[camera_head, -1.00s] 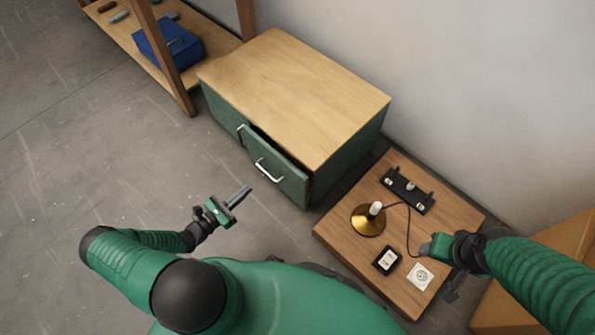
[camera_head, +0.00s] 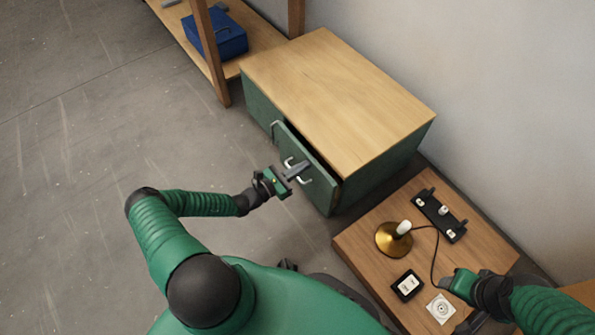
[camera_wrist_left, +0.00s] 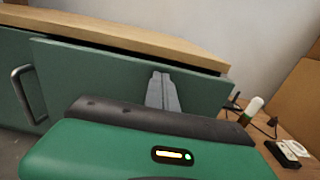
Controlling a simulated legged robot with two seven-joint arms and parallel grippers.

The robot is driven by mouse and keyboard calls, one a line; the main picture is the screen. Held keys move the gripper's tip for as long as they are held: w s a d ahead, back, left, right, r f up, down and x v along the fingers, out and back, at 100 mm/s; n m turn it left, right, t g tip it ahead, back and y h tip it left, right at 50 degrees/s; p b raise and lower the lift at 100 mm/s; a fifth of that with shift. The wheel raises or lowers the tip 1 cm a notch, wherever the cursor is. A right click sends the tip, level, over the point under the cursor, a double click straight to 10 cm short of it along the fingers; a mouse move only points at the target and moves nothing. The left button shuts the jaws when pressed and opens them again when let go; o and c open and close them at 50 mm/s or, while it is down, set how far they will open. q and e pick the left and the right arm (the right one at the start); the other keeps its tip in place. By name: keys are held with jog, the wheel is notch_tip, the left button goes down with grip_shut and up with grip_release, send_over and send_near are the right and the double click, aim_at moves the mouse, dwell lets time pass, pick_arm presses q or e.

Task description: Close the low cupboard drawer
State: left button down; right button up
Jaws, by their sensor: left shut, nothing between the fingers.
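The low cupboard (camera_head: 340,95) has a light wood top and green sides. Its right-hand drawer (camera_head: 318,190) stands a little open, with a dark gap behind the top of its front. The drawer's pale handle (camera_head: 303,180) is partly hidden by my left gripper (camera_head: 303,166). That gripper is shut and empty, its fingers pointing at the drawer front. In the left wrist view the shut fingers (camera_wrist_left: 163,92) lie in front of the green drawer front (camera_wrist_left: 100,75); I cannot tell whether they touch it. My right gripper (camera_head: 455,284) is over the low wooden table, its fingertips unclear.
The low wooden table (camera_head: 365,238) stands right of the cupboard with a brass lamp base (camera_head: 393,240), a black terminal strip (camera_head: 440,215), a black box (camera_head: 407,285) and a white socket (camera_head: 440,308). A shelf with a blue toolbox (camera_head: 215,38) is at the back left. Floor at left is clear.

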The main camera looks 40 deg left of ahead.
pick_arm(q)
jog(key=x, duration=0.4)
jog(key=shift+w+r, duration=0.2)
dwell(0.3)
